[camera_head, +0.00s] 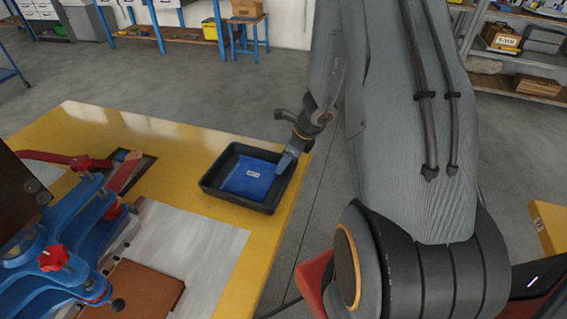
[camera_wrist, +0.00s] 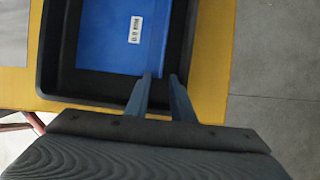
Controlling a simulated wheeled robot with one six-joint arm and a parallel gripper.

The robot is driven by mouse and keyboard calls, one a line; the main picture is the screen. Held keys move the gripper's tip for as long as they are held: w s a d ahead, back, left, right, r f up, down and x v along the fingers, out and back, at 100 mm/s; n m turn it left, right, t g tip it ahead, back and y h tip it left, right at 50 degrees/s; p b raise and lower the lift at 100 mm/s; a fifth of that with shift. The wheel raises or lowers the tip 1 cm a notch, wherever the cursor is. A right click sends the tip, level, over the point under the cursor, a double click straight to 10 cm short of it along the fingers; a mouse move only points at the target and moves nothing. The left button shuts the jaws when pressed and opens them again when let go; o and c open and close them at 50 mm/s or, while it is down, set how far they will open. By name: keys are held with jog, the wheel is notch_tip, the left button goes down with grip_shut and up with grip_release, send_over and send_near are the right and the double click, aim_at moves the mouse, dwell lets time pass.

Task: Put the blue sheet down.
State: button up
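The blue sheet (camera_head: 250,179) has a small white label and lies in a black tray (camera_head: 221,199). It also shows in the wrist view (camera_wrist: 122,40), with the dark tray floor visible beside its right edge. My gripper (camera_head: 284,163) is at the tray's right side, close to the sheet's edge. In the wrist view my gripper's two fingers (camera_wrist: 161,76) stand apart with a dark gap between them. The left fingertip overlaps the sheet's near corner; whether it touches cannot be told.
The tray stands near the right edge of a yellow table (camera_head: 180,136). A blue clamp fixture with red knobs (camera_head: 60,255) and a brown plate (camera_head: 145,290) are at the left. Shelves (camera_head: 520,55) stand at the back right. Grey floor lies open behind the table.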

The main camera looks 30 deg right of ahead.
jog(key=p+v, duration=0.1)
jog(key=v, duration=1.1)
jog(key=s+a+r+n+g+h, duration=0.1)
jog(key=s+a+r+n, duration=0.3)
jog(key=n, duration=1)
jog(key=s+a+r+n+g+h, duration=0.1)
jog(key=s+a+r+n, duration=0.3)
jog(key=s+a+n, duration=0.4)
jog(key=a+n+h, duration=0.1)
jog(key=a+n, duration=0.1)
jog(key=n, duration=0.3)
jog(key=shift+r+n, duration=0.15)
jog(key=shift+n, duration=0.25)
